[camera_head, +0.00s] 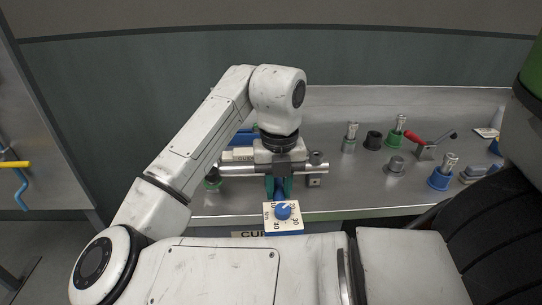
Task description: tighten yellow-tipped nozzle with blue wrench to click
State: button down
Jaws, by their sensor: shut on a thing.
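My gripper (279,188) points down at the front edge of the metal bench, with its green fingers close together. It is shut on a blue part (279,191), mostly hidden between the fingers; I cannot tell whether this is the blue wrench. Just below and in front is a pale dial box (269,219) with numbers and a blue knob (283,211). Another blue shape (243,138) shows behind my gripper, partly hidden by my arm. I cannot make out a yellow-tipped nozzle.
A yellow lever (15,164) is at far left. A large dark round body (490,235) blocks the lower right.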

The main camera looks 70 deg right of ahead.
jog(key=shift+w+a+m+b, duration=0.25)
jog(key=shift+w+m+b, duration=0.25)
jog(key=shift+w, duration=0.25)
jog(key=shift+w+a+m+b, duration=0.25)
jog(key=shift+w+m+b, duration=0.25)
jog(key=shift+w, duration=0.2)
dwell(0.5)
jog(key=shift+w+a+m+b, duration=0.1)
jog(key=shift+w+m+b, duration=0.65)
jog(key=shift+w, duration=0.25)
dwell(0.5)
jog(key=shift+s+d+n+p, duration=0.25)
jog(key=shift+s+n+p, duration=0.5)
jog(key=shift+s, duration=0.25)
jog(key=shift+s+d+n+p, duration=0.25)
jog(key=shift+s+n+p, duration=0.45)
jog(key=shift+s, duration=0.25)
dwell(1.5)
jog(key=c, duration=1.4)
grip_release()
grip_shut()
